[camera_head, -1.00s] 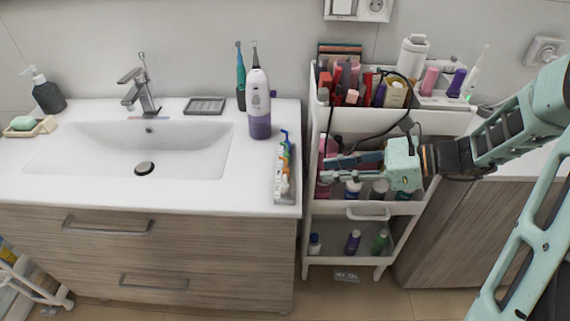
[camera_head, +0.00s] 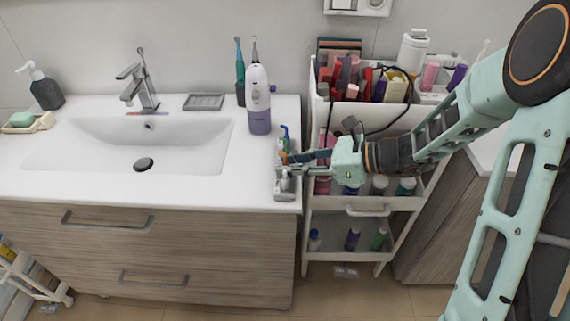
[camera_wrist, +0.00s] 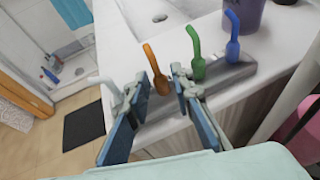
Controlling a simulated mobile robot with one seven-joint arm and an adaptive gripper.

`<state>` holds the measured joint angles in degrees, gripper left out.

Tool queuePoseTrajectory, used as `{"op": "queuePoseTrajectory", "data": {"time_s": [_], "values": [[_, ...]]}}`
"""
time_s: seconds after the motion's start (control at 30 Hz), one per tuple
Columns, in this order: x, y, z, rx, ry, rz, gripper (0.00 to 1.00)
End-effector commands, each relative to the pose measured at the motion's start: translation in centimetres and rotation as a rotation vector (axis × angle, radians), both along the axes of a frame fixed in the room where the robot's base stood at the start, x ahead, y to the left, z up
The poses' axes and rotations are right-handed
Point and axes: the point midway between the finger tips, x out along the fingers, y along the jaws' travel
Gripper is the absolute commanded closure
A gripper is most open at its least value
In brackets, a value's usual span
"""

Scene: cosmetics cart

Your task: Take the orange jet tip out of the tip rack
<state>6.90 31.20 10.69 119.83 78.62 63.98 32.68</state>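The orange jet tip (camera_wrist: 157,74) stands upright in the grey tip rack (camera_wrist: 218,80) in the wrist view. My gripper (camera_wrist: 160,72) is open, with one blue-padded finger on each side of the orange tip. I see no clear contact, and the tip's lower end is hard to make out. A green tip (camera_wrist: 197,58) stands just right of the right finger, and a blue tip (camera_wrist: 232,38) stands beyond it. A white tip (camera_wrist: 104,82) is beside the left finger, partly hidden. In the head view my gripper (camera_head: 282,165) reaches the rack (camera_head: 285,190) from the right and covers part of it.
The rack sits at the right edge of the sink counter (camera_head: 230,189). A white and purple oral irrigator (camera_head: 258,100) stands behind it. The white cart (camera_head: 375,205), loaded with bottles, is right of the counter under my arm. The sink basin (camera_head: 180,140) is clear.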

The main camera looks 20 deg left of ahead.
Motion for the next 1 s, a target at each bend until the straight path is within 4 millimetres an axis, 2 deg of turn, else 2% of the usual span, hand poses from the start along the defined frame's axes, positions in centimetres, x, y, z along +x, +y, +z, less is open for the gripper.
{"op": "queuePoseTrajectory", "data": {"time_s": [0.13,0.3,0.77,0.87,1.0], "values": [[0.0,0.0,0.0,0.000,-0.001,-0.001,0.79],[0.0,-0.1,0.0,0.000,-0.001,-0.001,0.97],[0.0,-0.1,0.4,0.000,-0.002,0.000,0.97],[0.1,-0.1,1.1,0.000,-0.004,0.000,0.97],[0.1,-0.1,3.1,-0.001,-0.006,0.000,0.97]]}}
